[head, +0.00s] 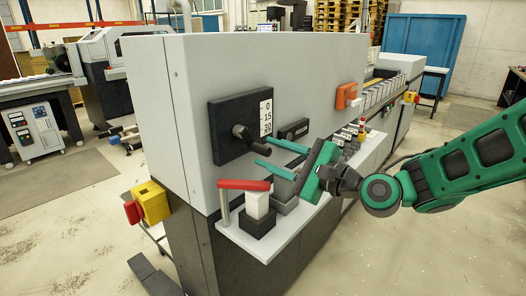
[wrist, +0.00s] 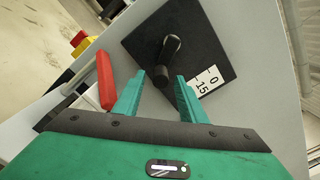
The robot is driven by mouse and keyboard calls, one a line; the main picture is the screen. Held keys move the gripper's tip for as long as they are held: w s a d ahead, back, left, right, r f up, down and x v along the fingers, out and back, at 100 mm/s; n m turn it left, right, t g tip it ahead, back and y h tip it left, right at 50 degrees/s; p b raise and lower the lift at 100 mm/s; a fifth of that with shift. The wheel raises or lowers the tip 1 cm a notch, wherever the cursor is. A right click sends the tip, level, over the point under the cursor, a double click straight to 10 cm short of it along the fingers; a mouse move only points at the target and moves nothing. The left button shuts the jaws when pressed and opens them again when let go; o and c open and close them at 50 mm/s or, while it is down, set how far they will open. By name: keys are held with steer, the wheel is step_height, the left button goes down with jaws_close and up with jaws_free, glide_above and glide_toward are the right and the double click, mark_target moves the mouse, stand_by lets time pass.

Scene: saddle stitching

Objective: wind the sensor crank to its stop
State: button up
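The sensor crank (head: 241,133) is a small black arm with a rounded grip on a square black plate (head: 224,150) on the grey machine face. A white scale (head: 266,117) marked 0, 15, 30 is on the plate's right edge. In the wrist view the crank (wrist: 171,50) points down toward my fingers, its lower end appearing between the fingertips. My gripper (head: 261,150) has its two green fingers apart, pointing at the plate. In the wrist view my gripper (wrist: 160,79) is also open. I cannot tell whether a finger touches the crank.
A red bar (head: 245,184) on a post and a white block (head: 257,204) on a black base stand on the ledge below my gripper. A yellow and red box (head: 150,202) is on the left corner. An orange box (head: 347,95) sits further right.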

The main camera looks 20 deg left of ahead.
steer(key=shift+x, duration=1.7)
jaws_close()
steer(key=shift+w+r+n, duration=0.1)
steer(key=shift+n, duration=0.2)
